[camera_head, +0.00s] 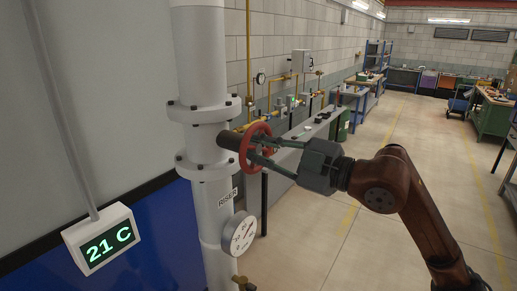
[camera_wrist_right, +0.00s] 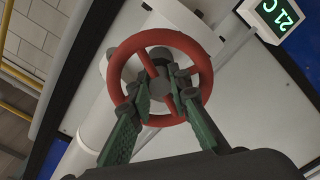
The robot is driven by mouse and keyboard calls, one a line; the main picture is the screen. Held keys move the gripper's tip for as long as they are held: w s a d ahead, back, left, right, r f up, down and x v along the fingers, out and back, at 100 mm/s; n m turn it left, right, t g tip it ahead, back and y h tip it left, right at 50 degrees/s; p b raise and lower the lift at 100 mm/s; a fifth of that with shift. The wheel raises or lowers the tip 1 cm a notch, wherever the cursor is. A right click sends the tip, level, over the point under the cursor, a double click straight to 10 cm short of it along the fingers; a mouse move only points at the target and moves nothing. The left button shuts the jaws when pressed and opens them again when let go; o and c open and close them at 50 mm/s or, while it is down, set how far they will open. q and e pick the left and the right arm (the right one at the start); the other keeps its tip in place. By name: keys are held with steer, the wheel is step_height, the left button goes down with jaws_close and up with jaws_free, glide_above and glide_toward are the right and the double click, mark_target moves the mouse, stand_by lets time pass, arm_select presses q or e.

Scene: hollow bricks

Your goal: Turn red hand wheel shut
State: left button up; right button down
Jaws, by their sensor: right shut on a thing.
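The red hand wheel (camera_head: 255,145) sits on a dark stem at the right side of the white riser pipe (camera_head: 208,150). In the right wrist view the wheel (camera_wrist_right: 122,72) faces me, with its spokes and grey hub partly hidden by the fingers. My right gripper (camera_head: 262,150) reaches in from the right and is shut on the wheel. In the right wrist view the fingers of the right gripper (camera_wrist_right: 166,98) lie either side of a lower spoke, inside the rim. My left gripper is in neither view.
A round gauge (camera_head: 239,234) hangs on the riser below the wheel, under a RISER label (camera_head: 227,198). A display (camera_head: 101,239) reading 21 C stands at the lower left. A bench (camera_head: 320,128) lies behind my gripper.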

steer(key=shift+f+m, duration=0.2)
steer(key=shift+m, duration=0.4)
steer(key=c, duration=2.1)
jaws_free()
steer(key=shift+r, duration=0.1)
steer(key=v, duration=1.2)
